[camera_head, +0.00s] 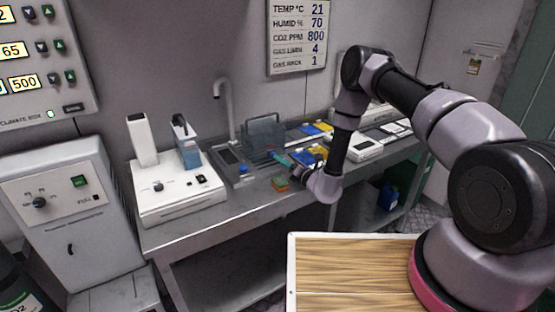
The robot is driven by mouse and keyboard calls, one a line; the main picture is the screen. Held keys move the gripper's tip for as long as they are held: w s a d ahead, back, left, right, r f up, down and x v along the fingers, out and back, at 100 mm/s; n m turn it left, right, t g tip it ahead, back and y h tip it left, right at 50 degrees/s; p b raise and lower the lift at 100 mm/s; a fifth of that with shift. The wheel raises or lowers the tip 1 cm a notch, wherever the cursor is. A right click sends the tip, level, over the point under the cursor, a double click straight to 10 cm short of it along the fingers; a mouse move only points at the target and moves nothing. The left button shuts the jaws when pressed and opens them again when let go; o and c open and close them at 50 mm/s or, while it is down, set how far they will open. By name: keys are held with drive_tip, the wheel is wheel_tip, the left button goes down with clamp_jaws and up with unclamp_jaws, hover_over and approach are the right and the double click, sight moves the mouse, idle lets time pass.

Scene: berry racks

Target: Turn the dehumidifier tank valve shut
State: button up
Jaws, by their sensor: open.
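A white floor cabinet, which looks like the dehumidifier (85,225), stands at the far left. Its sloped panel has a black knob (40,202), a green switch (79,181) and a small label. A small dark curved part (70,248) on its front face may be the tank valve; its setting is too small to read. My gripper (287,163) is over the bench at the centre, far to the right of the cabinet. It is open and points left; its fingers are small and partly unclear. I see nothing held in it.
A dark CO2 cylinder (15,285) stands left of the cabinet. A wooden top (350,275) is in front.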

sight(277, 165)
drive_tip(key=shift+x, duration=1.6)
drive_tip(key=shift+a, duration=0.1)
drive_tip(key=shift+c, duration=0.3)
clamp_jaws()
